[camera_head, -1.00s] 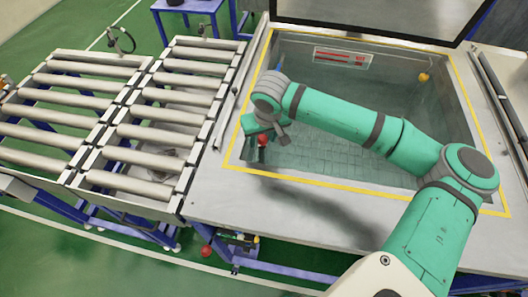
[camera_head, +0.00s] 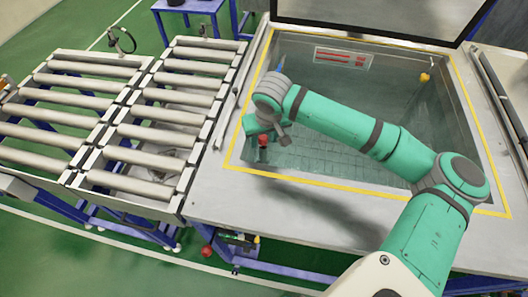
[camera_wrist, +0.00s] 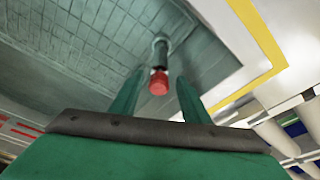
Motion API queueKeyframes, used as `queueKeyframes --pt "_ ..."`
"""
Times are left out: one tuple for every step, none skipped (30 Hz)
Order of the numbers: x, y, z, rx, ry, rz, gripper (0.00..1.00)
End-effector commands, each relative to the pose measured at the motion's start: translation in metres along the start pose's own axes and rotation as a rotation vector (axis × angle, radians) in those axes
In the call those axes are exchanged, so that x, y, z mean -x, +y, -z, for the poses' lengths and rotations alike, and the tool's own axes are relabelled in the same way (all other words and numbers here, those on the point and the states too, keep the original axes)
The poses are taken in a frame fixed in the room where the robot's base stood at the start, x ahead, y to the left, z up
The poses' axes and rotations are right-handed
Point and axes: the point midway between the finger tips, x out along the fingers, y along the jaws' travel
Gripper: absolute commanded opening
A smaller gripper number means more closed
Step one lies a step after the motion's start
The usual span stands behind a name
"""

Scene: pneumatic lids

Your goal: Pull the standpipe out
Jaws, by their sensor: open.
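The standpipe is a dark upright pipe with a red top (camera_head: 263,141), near the left front corner of the sunken tank (camera_head: 330,183). In the wrist view its red top (camera_wrist: 158,84) and dark shaft (camera_wrist: 160,52) show between and just past my two green fingers. My gripper (camera_wrist: 160,74) is open, with a finger on each side of the red top; I cannot tell whether either finger touches it. In the head view my wrist (camera_head: 270,92) hangs over the tank's left side and partly hides the gripper.
A roller conveyor (camera_head: 175,110) stands left of the tank. A raised lid (camera_head: 375,18) stands at the tank's back edge. A yellow line borders the opening. A small yellow float-like thing (camera_head: 425,77) hangs at the back right. The steel deck in front is clear.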

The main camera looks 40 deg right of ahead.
Motion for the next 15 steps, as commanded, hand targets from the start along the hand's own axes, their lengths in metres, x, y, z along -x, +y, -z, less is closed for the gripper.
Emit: queueKeyframes --pt "-0.0001 -0.0007 -0.0001 0.0 0.0 0.001 0.42" --pt "0.0001 -0.0005 0.0 0.001 0.0 0.0 0.42" --pt "0.0001 -0.0005 0.0001 0.001 0.0 -0.001 0.42" --pt "0.0001 -0.0005 0.0001 0.001 0.0 -0.001 0.42" --pt "0.0001 -0.0005 0.0001 0.001 0.0 -0.001 0.42" --pt "0.0001 -0.0005 0.0001 0.001 0.0 -0.001 0.33" --pt "0.0001 -0.0005 0.0001 0.001 0.0 -0.001 0.25" --pt "0.0001 -0.0005 0.0001 0.001 0.0 -0.001 0.18" --pt "0.0001 -0.0004 0.0001 0.001 0.0 -0.001 0.09" --pt "0.0001 -0.0004 0.0001 0.001 0.0 -0.001 0.02" --pt "0.0001 -0.0003 0.0001 0.001 0.0 -0.001 0.01" --pt "0.0006 -0.0001 0.0005 0.001 0.001 -0.001 0.01" --pt "0.0006 -0.0001 0.0005 0.001 0.001 -0.001 0.01" --pt "0.0007 -0.0001 0.0005 0.001 0.001 -0.001 0.01" --pt "0.0011 0.0 0.0006 0.001 0.001 -0.001 0.01"
